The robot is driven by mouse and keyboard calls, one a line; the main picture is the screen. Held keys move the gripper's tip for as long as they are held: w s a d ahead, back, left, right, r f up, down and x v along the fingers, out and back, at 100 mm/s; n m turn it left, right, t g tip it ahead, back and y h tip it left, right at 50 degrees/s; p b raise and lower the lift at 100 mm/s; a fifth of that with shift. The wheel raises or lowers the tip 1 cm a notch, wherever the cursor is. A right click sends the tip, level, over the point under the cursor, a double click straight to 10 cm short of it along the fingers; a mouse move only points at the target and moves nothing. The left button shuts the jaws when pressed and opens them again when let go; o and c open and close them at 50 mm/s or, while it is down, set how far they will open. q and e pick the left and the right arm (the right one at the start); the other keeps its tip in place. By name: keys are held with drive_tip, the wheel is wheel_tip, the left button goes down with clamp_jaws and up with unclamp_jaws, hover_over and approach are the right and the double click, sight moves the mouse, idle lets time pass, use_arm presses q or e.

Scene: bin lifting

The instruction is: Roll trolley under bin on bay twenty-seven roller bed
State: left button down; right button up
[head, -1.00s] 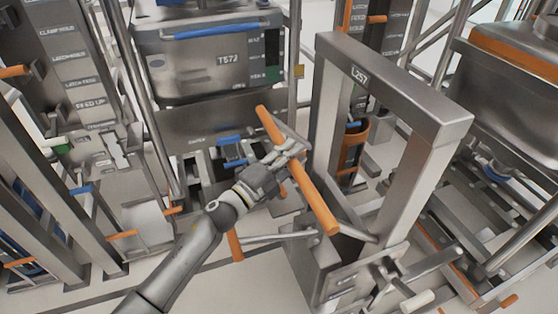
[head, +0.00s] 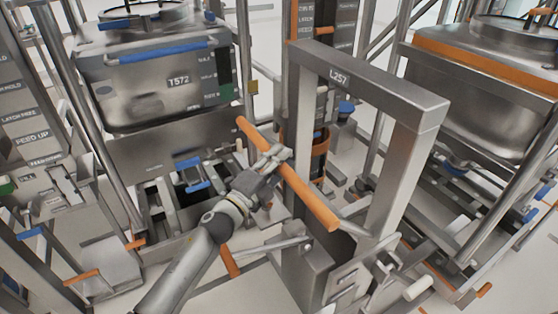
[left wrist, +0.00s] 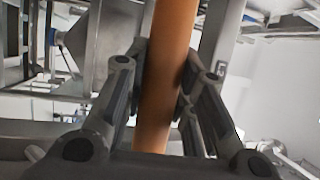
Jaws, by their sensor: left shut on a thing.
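The trolley (head: 385,85) is a grey metal frame marked L257, standing right of centre in the head view. An orange push handle (head: 315,202) sticks out from its near left side. My left gripper (head: 272,160) is shut on this handle; the left wrist view shows the orange bar (left wrist: 168,70) between both fingers. A metal bin (head: 150,85) marked T572 with a blue bar stands on its bay at upper left. A second metal bin (head: 490,95) with an orange band stands at the right. I cannot read a bay number twenty-seven. My right gripper is not in view.
A labelled panel (head: 30,125) with lettering such as FEED UP stands at far left. Metal posts (head: 100,140) flank the T572 bay. A rail structure (head: 460,220) lies below the right bin. Pale floor (head: 250,290) shows at the bottom centre.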

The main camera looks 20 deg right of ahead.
use_arm(q)
drive_tip(key=shift+s+f, duration=0.15)
drive_tip(key=shift+f, duration=0.4)
drive_tip(key=c, duration=1.2)
unclamp_jaws()
drive_tip(key=shift+r, duration=0.1)
drive_tip(key=shift+o, duration=0.2)
drive_tip(key=shift+r, duration=0.15)
drive_tip(key=shift+r, duration=0.1)
drive_tip(key=v, duration=1.2)
